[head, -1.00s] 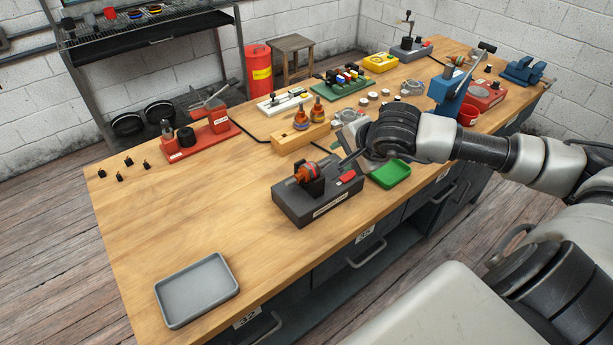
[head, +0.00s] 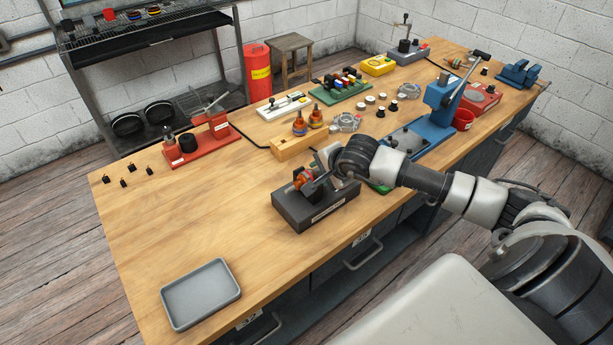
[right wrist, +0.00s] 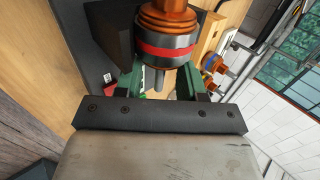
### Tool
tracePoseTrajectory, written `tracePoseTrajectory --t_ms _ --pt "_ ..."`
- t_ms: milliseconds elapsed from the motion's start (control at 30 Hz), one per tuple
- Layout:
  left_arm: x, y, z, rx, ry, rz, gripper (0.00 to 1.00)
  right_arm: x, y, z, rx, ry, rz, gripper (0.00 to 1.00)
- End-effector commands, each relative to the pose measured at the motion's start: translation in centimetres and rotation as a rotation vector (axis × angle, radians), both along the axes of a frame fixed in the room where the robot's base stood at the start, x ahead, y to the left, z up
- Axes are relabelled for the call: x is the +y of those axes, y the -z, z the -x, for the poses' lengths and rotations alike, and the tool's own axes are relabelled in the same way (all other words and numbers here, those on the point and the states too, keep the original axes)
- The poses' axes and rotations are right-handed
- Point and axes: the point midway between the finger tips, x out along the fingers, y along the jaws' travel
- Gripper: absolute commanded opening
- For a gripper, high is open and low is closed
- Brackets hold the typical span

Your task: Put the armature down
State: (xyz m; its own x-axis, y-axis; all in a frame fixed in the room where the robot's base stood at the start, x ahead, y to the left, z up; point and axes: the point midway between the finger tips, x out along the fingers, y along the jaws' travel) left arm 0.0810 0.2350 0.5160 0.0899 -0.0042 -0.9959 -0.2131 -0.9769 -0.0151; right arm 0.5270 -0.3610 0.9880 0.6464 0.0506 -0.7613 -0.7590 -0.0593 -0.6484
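The armature (head: 302,180), a copper-coloured cylinder with a red band, lies in the dark grey block fixture (head: 316,212) near the table's front edge. In the right wrist view the armature (right wrist: 166,40) fills the top middle, its thin shaft pointing towards my gripper. My right gripper (head: 318,170) is at the armature. In the right wrist view its green fingers stand apart on either side of the shaft. The armature's body hides the fingertips, so I cannot tell whether they grip it. My left gripper is not in view.
A grey tray (head: 201,294) is empty at the table's near left corner, with bare wood around it. A red fixture (head: 198,147) stands at the far left.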

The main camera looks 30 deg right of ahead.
Motion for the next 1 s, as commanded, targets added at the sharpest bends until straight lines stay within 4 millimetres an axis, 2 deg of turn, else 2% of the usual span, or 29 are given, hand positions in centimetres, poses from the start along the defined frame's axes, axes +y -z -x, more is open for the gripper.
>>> tracePoseTrajectory --t_ms 133,167,400,1000 --pt "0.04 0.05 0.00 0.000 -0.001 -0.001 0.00 0.00 0.01 0.00 -0.001 -0.001 0.001 0.40" --pt "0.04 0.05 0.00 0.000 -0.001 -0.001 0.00 0.00 0.01 0.01 -0.001 -0.001 0.001 0.36" --pt "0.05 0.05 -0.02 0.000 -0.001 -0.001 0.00 -0.01 -0.02 0.01 -0.001 0.000 0.000 0.00" --pt "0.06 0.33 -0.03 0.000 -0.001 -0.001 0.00 -0.02 -0.70 -0.13 -0.008 -0.001 0.000 0.00"
